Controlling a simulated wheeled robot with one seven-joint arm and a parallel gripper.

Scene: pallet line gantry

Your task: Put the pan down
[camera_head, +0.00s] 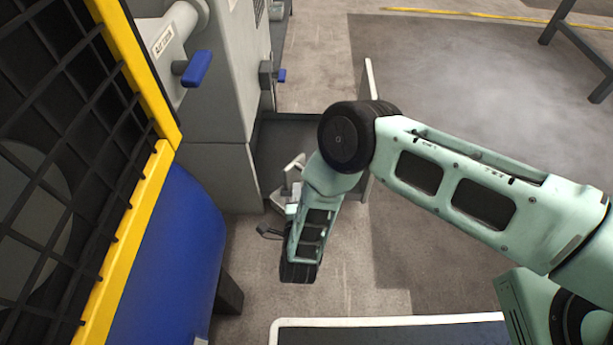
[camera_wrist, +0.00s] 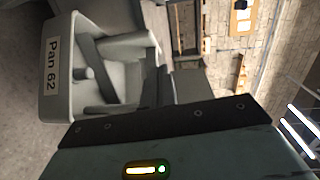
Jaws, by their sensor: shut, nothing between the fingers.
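The pan is a pale grey open tray with a label reading "Pan 62" (camera_wrist: 52,66), at the upper left of the wrist view. It appears tilted in that view, and dark bars show across its inside. My gripper (camera_wrist: 157,88) is shut and empty, with its dark parts close beside the pan's right edge. I cannot tell whether they touch. In the head view a small pale grey piece shows beside my forearm, too small to tell whether it is the pan. My fingertips are hidden there.
A grey machine cabinet (camera_head: 222,165) with blue handles (camera_head: 197,68) stands left of my arm. A yellow-framed mesh guard (camera_head: 125,65) and a blue drum-like body (camera_head: 172,265) fill the left edge. A white-rimmed dark surface (camera_head: 390,333) lies at the bottom. Open floor (camera_head: 450,75) lies to the right.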

